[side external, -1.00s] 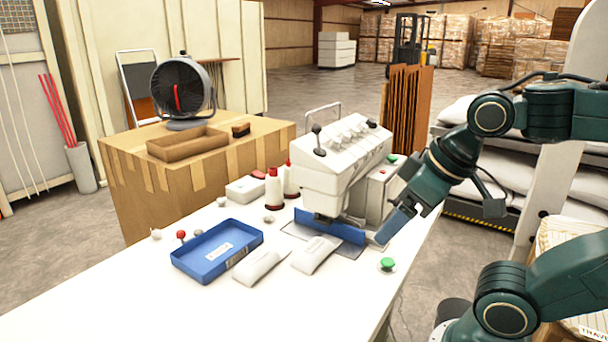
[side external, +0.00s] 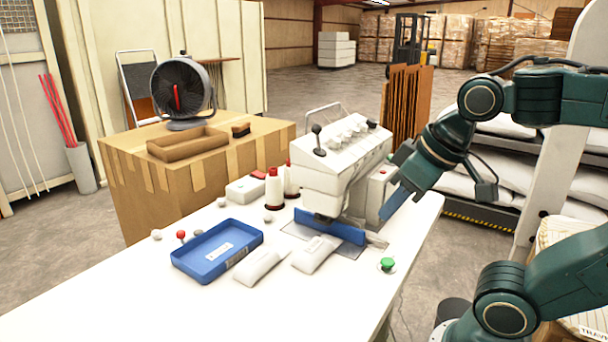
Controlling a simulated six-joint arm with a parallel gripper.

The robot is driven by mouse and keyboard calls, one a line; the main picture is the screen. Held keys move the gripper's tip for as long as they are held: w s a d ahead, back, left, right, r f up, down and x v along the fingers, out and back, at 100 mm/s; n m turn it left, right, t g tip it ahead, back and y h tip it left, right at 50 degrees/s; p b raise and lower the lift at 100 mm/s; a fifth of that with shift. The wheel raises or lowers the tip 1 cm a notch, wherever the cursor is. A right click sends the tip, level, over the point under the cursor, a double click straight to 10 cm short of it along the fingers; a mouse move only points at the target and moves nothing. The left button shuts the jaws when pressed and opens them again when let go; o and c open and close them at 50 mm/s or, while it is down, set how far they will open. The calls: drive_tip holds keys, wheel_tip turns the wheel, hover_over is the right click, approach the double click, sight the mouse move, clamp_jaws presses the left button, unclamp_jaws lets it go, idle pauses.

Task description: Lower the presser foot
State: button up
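The white sewing machine (side external: 325,180) stands at the back right of the white table. Black-knobbed levers show on its top, one at the left (side external: 318,140). The presser foot cannot be made out clearly under the machine head. A blue guide plate (side external: 335,228) lies in front of the machine's base, with a grey bar (side external: 376,241) at its right end. My gripper (side external: 385,213) points down and left, just right of the machine and above the bar's end. It appears empty. Its fingers are seen edge-on, so their opening is unclear.
A blue tray (side external: 185,262) and two white pouches, one left (side external: 260,265) and one right (side external: 316,253), lie in front of the machine. A green button (side external: 387,264) sits near the table's right edge. White-and-red bottles (side external: 273,187) stand left of the machine.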

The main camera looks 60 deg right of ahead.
drive_tip(key=w+d+r+m, duration=0.1)
drive_tip(key=w+d+r, duration=0.1)
drive_tip(key=w+r, duration=0.2)
drive_tip(key=w+d+r+m+h, duration=0.1)
drive_tip(key=w+d+r, duration=0.2)
drive_tip(key=w, duration=0.1)
drive_tip(key=w+d+r+m+g, duration=0.1)
drive_tip(key=w+d+r, duration=0.1)
drive_tip(key=w+r, duration=0.2)
drive_tip(key=shift+w+d+r+h, duration=0.2)
drive_tip(key=shift+w+r+h, duration=0.15)
drive_tip(key=shift+w, duration=0.15)
clamp_jaws()
wheel_tip(320, 180, up, 4)
drive_tip(key=m, duration=0.3)
hover_over(318, 139)
drive_tip(key=w+d, duration=0.2)
drive_tip(key=shift+w+a+r+g, duration=0.1)
drive_tip(key=shift+r+g, duration=0.05)
drive_tip(key=shift+g, duration=0.25)
drive_tip(key=x, duration=1)
drive_tip(key=shift+s+a, duration=0.4)
drive_tip(key=shift+s, duration=0.35)
drive_tip(key=shift+s+a, duration=0.6)
drive_tip(key=shift+s, duration=0.3)
